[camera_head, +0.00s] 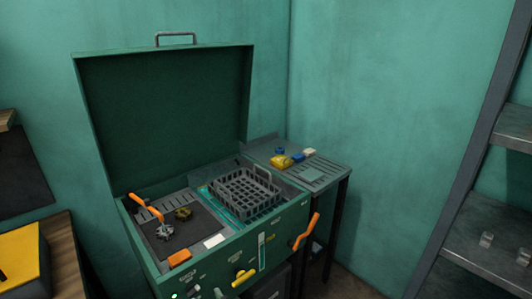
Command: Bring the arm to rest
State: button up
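My arm and gripper do not show in the camera view. The view faces a green cabinet (275,237) with its lid (165,118) standing open against the wall. A grey basket (247,193) sits in the right part of the cabinet's top and looks empty. A dark mat or plate (198,235) fills the left part. On it are a small metal part (164,232), a dark brassy part (183,213) and an orange-handled tool (148,207).
A grey side table (322,173) at the cabinet's right holds a yellow item (281,162) and small blue and pale items. Metal shelves (490,250) stand at the right edge. A wooden bench (62,250) with a yellow case (20,262) is at lower left.

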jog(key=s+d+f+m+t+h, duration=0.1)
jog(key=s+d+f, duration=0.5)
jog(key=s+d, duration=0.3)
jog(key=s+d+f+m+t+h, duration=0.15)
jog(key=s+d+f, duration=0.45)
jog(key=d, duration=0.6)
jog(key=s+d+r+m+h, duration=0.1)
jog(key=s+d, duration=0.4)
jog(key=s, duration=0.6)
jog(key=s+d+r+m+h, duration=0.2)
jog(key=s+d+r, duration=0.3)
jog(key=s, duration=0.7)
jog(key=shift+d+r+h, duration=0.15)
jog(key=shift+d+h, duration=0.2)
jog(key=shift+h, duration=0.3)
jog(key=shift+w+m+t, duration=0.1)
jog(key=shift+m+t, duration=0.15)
